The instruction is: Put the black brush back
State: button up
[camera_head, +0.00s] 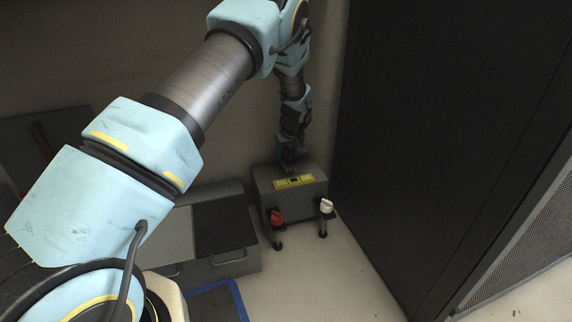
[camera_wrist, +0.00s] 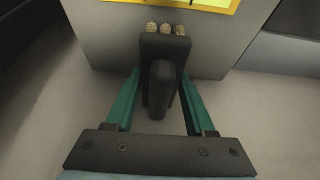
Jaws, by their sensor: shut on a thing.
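My gripper (camera_wrist: 161,88) is shut on the black brush (camera_wrist: 164,55), with one teal finger on each side of it. The brush is a dark block with a raised ridge and three tan tips at its far end. In the wrist view, the tips point toward the grey box (camera_wrist: 110,38), overlapping its surface in the picture. I cannot tell whether they touch it. In the head view, my gripper (camera_head: 290,156) is low at the back of the grey box (camera_head: 262,190); the brush cannot be made out there.
The box has a yellow-framed panel (camera_head: 294,182), a red knob (camera_head: 277,217) and a white knob (camera_head: 326,206). Grey cases (camera_head: 228,262) stand to its left and a tall black cabinet (camera_head: 430,130) to its right. A blue-edged mat (camera_head: 240,300) lies in front. Floor at front right is clear.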

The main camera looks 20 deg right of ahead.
notch_tip(320, 180, down, 3)
jog(key=shift+r+b, duration=0.2)
jog(key=shift+b, duration=0.2)
jog(key=shift+w+f+b, duration=0.1)
jog(key=shift+w+b, duration=0.1)
jog(key=shift+b, duration=0.1)
jog(key=o, duration=1.3)
